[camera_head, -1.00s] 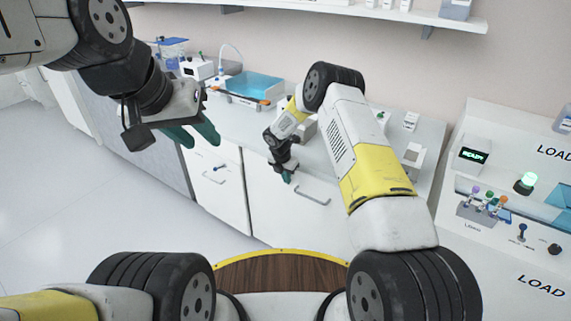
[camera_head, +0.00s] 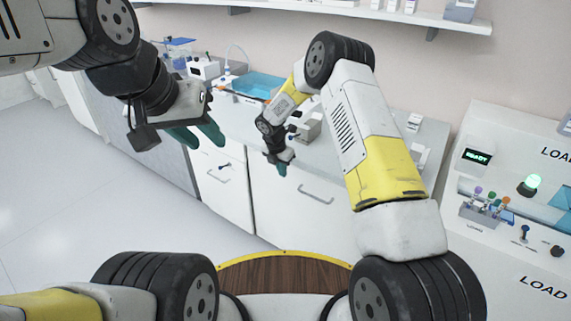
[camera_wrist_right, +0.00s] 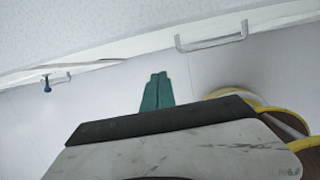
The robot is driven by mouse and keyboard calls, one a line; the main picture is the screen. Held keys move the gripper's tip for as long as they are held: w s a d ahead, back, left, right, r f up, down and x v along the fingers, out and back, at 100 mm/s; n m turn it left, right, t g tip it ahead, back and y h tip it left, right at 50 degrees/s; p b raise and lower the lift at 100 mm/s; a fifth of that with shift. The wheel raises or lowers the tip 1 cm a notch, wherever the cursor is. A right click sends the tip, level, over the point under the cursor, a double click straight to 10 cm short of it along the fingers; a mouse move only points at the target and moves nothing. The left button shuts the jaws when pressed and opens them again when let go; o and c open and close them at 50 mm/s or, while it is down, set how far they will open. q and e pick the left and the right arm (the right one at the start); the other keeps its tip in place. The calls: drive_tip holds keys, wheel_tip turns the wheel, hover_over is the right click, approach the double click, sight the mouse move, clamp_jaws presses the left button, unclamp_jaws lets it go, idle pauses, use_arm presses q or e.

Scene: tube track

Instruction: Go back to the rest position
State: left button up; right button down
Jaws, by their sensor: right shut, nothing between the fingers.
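My left gripper (camera_head: 197,134) is at the upper left of the head view, in front of the counter. Its two green fingers are spread apart with nothing visible between them. My right gripper (camera_head: 280,168) hangs at the front edge of the counter, fingertips pointing down. In the right wrist view its green fingers (camera_wrist_right: 157,92) are together and empty, in front of the white cabinet fronts.
The white counter (camera_head: 232,118) carries a blue-topped device (camera_head: 258,84) and other lab equipment. Cabinet handles (camera_head: 316,195) stick out below. At right stands a machine with a READY display (camera_head: 477,156) and a rack of coloured tubes (camera_head: 480,210). Floor at left is clear.

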drive_tip(key=s+d+r+m, duration=0.3)
drive_tip(key=s+r+m, duration=0.1)
drive_tip(key=r, duration=0.5)
drive_tip(key=s+d+r+m+t+y, duration=0.1)
drive_tip(key=s+d+r+m, duration=0.25)
drive_tip(key=r, duration=0.65)
drive_tip(key=s+d+r+m, duration=0.3)
drive_tip(key=r+m, duration=0.2)
drive_tip(key=r, duration=0.4)
drive_tip(key=s+d+r+m+t+y, duration=0.1)
drive_tip(key=s+r+m, duration=0.2)
drive_tip(key=s+m, duration=0.2)
drive_tip(key=s+d+r+m+t+y, duration=0.1)
drive_tip(key=s+m, duration=0.4)
drive_tip(key=s, duration=0.7)
drive_tip(key=s+d+r+m, duration=0.3)
drive_tip(key=s+r+m, duration=0.3)
drive_tip(key=s, duration=0.3)
drive_tip(key=shift+s+d+t+y, duration=0.15)
drive_tip(key=shift+d+t+y, duration=0.1)
drive_tip(key=shift+t+y, duration=0.15)
